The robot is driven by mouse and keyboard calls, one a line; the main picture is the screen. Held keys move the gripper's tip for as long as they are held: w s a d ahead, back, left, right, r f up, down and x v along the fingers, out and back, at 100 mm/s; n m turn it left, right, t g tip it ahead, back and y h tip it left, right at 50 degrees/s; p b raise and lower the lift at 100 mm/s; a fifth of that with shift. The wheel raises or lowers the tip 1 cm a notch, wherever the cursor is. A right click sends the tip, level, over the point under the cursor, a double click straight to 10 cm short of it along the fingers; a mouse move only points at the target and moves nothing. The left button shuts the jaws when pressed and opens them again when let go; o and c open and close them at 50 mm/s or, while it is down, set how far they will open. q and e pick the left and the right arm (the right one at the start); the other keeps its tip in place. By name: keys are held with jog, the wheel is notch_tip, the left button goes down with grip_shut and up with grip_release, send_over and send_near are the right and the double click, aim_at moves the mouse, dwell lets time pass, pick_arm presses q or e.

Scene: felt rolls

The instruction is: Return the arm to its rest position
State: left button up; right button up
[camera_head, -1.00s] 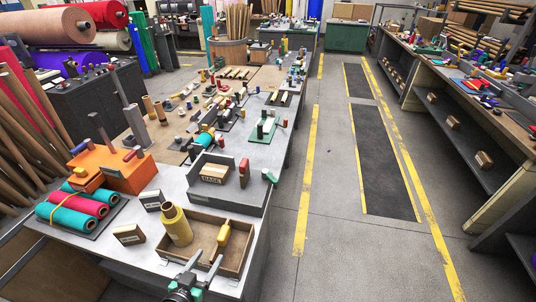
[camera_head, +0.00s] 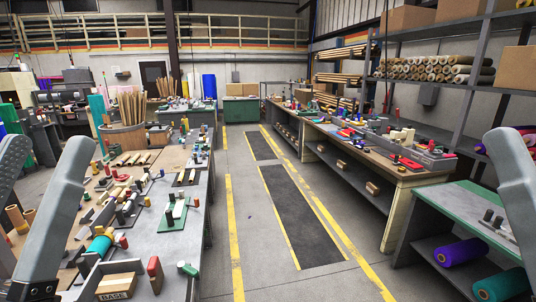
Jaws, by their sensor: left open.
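My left gripper (camera_head: 48,140) is raised close to the camera at the left edge. Its two grey fingers point up and stand apart, with nothing seen between them. It shows in front of the near end of the long workbench (camera_head: 170,247). At the right edge a single grey finger of my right gripper (camera_head: 518,185) shows, pointing up. The rest of that gripper is out of the frame, so its opening cannot be judged.
On the workbench lie a box marked BASE (camera_head: 116,287), a teal roll (camera_head: 99,246) and several small parts. A green-topped bench (camera_head: 460,215) with a purple roll (camera_head: 461,251) stands at right. The aisle with dark mats (camera_head: 290,215) is clear.

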pick_arm(q)
notch_tip(320, 180, up, 29)
jog(key=s+p, duration=0.2)
jog(key=p, duration=2.5)
jog(key=shift+f+p, duration=0.15)
jog(key=shift+p, duration=0.15)
jog(key=shift+s+a, duration=0.1)
jog(key=shift+a, duration=0.05)
